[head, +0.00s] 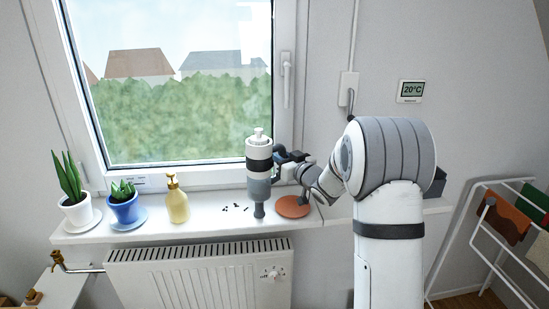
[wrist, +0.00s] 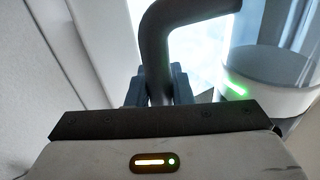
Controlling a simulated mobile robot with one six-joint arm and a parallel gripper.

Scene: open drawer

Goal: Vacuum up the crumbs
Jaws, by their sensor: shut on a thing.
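A handheld vacuum (head: 259,185) with a white top, black band and grey body stands upright over the window sill, its narrow nozzle pointing down. My gripper (head: 284,172) is at its right side, shut on the vacuum's handle. In the wrist view the dark curved handle (wrist: 157,60) passes between my gripper's fingers (wrist: 158,88), and a green light glows on the vacuum's white body (wrist: 265,85). Dark crumbs (head: 235,207) lie on the sill just left of the nozzle. I cannot tell whether the nozzle touches the sill.
A soap bottle (head: 177,203), a blue pot (head: 126,209) and a white pot (head: 77,215) with plants stand left on the sill (head: 210,222). A terracotta disc (head: 293,207) lies right of the nozzle. A radiator (head: 200,275) is below; a drying rack (head: 500,235) is at right.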

